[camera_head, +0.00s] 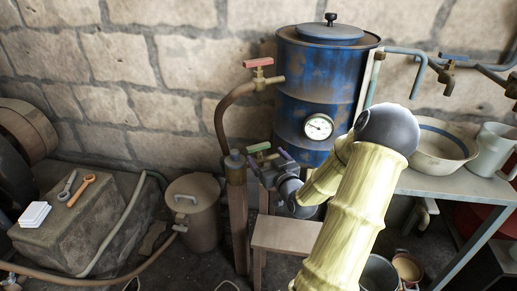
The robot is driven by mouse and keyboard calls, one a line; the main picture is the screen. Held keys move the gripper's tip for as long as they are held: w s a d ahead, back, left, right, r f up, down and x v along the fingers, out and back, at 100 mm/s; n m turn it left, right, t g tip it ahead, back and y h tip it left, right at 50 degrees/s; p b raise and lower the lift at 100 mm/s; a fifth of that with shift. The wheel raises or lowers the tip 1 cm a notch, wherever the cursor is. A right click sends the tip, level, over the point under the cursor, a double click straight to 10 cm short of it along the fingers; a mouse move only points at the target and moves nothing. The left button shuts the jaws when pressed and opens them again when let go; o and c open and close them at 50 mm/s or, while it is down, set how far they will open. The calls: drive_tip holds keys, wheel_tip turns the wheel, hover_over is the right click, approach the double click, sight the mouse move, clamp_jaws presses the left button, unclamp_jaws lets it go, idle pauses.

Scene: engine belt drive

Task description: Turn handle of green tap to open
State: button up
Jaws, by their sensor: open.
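The green tap (259,147) is in the middle of the head view, low in front of the blue barrel, and only its small green handle shows clearly. My gripper (257,163) is at the tap, just below and beside the handle, with its dark wrist to the right. It is open. The fingers overlap the tap body, so I cannot tell whether they touch the handle. The tap's body and spout are mostly hidden behind the gripper.
A blue barrel (310,85) with a gauge (318,126) stands behind. A red-handled tap (258,64) sits above on a curved pipe. A wooden stool (285,236) is below, a lidded canister (194,210) left. A table with a bowl (437,147) stands right.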

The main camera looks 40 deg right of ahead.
sight(260, 148)
drive_tip(key=b+x, duration=0.1)
drive_tip(key=x, duration=0.6)
drive_tip(key=shift+w, duration=0.1)
drive_tip(key=c, duration=0.7)
drive_tip(key=shift+n+y+p, duration=0.3)
drive_tip(key=shift+y+p, duration=0.15)
drive_tip(key=shift+y, duration=0.05)
drive_tip(key=o, duration=0.7)
